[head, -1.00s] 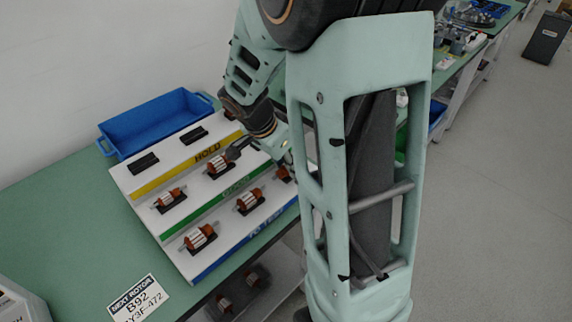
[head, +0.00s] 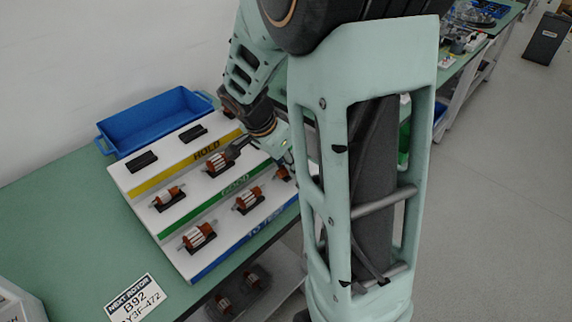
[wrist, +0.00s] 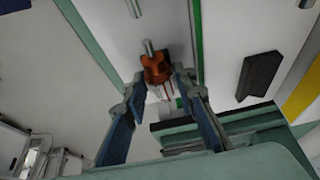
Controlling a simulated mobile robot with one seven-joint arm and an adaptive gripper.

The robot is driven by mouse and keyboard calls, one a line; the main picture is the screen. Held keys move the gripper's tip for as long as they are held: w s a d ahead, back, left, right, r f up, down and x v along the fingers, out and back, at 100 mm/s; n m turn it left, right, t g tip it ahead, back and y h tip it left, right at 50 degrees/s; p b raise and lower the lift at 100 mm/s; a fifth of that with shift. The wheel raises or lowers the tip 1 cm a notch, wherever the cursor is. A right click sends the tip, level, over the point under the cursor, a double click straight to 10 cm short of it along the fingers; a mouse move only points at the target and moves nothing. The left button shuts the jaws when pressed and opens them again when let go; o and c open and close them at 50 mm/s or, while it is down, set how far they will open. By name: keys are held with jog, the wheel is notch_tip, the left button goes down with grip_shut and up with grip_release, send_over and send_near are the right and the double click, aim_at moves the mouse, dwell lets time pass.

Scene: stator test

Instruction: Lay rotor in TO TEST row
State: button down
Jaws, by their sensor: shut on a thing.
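In the wrist view, my gripper (wrist: 161,82) is shut on a rotor (wrist: 156,67) with orange windings and a steel shaft. It is over the white board, on the far side of the green strip from an empty black cradle (wrist: 258,75). In the head view, an orange rotor end (head: 283,173) shows beside my arm, in line with two rotors (head: 200,237) (head: 249,200) between the green GOOD strip (head: 215,204) and the blue TO TEST strip (head: 240,243). Whether the held rotor touches a cradle is hidden.
Two rotors (head: 168,198) (head: 218,163) sit between the yellow HOLD strip (head: 160,178) and the green one. Two empty cradles (head: 142,161) (head: 193,133) lie behind HOLD. A blue bin (head: 155,119) stands behind the board. A NEXT ROTOR card (head: 135,299) lies at front left.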

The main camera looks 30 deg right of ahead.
jog(key=c, duration=1.5)
grip_release()
jog(key=v, duration=1.2)
jog(key=shift+d, duration=0.1)
